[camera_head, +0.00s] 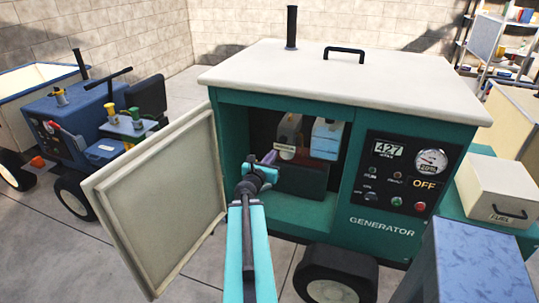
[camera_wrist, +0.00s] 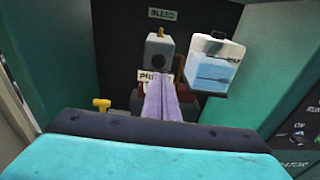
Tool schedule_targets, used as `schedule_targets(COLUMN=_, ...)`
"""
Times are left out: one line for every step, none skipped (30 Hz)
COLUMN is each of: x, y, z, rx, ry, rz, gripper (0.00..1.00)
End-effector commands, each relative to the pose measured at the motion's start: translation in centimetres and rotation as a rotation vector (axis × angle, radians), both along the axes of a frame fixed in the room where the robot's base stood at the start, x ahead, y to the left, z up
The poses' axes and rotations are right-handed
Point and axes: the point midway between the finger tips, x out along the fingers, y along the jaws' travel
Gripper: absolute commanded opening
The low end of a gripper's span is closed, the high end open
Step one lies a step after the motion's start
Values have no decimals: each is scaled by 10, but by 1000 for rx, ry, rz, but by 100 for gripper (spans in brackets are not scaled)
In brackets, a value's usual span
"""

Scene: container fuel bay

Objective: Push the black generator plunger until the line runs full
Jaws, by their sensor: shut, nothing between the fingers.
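The green generator (camera_head: 385,228) stands with its side door open. Inside, a grey block (camera_head: 289,127) carries a label, which reads "PRI…" in the wrist view (camera_wrist: 147,76), the rest being covered. A dark round spot (camera_wrist: 158,61) on the block's face looks like the black plunger's end. A clear bowl (camera_head: 326,138) part-filled with blue liquid hangs right of the block; it also shows in the wrist view (camera_wrist: 214,64). My gripper (camera_head: 270,157) is shut and empty inside the opening. Its purple fingers (camera_wrist: 160,92) point at the block, just below the dark spot; I cannot tell whether they touch.
A "BLEED" label (camera_wrist: 162,13) is above the block, and a yellow tap (camera_wrist: 101,104) is at lower left. The open door (camera_head: 160,205) stands left of my arm. The control panel (camera_head: 405,170) reads 427, 20% and OFF. A fuel box (camera_head: 497,190) is at right.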

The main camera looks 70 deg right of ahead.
Motion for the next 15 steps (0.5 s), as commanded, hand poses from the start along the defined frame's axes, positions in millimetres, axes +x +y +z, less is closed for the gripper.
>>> schedule_targets(x=0, y=1, z=3, rx=2, ry=1, rz=0, gripper=0)
schedule_targets(x=0, y=1, z=3, rx=2, ry=1, rz=0, gripper=0)
schedule_targets(x=0, y=2, z=3, rx=2, ry=2, rz=0, gripper=0)
schedule_targets(x=0, y=2, z=3, rx=2, ry=2, rz=-1, gripper=0)
schedule_targets(x=0, y=2, z=3, rx=2, ry=1, rz=-1, gripper=0)
schedule_targets(x=0, y=3, z=3, rx=2, ry=1, rz=-1, gripper=0)
schedule_targets(x=0, y=3, z=3, rx=2, ry=2, rz=-1, gripper=0)
schedule_targets(x=0, y=4, z=3, rx=2, ry=2, rz=-1, gripper=0)
schedule_targets(x=0, y=4, z=3, rx=2, ry=1, rz=-2, gripper=0)
schedule_targets(x=0, y=5, z=3, rx=2, ry=1, rz=-2, gripper=0)
schedule_targets(x=0, y=5, z=3, rx=1, ry=2, rz=-2, gripper=0)
schedule_targets(x=0, y=6, z=3, rx=1, ry=2, rz=-1, gripper=0)
schedule_targets(x=0, y=6, z=4, rx=1, ry=1, rz=-1, gripper=0)
schedule_targets(x=0, y=7, z=3, rx=1, ry=1, rz=-1, gripper=0)
schedule_targets(x=0, y=7, z=3, rx=1, ry=2, rz=-1, gripper=0)
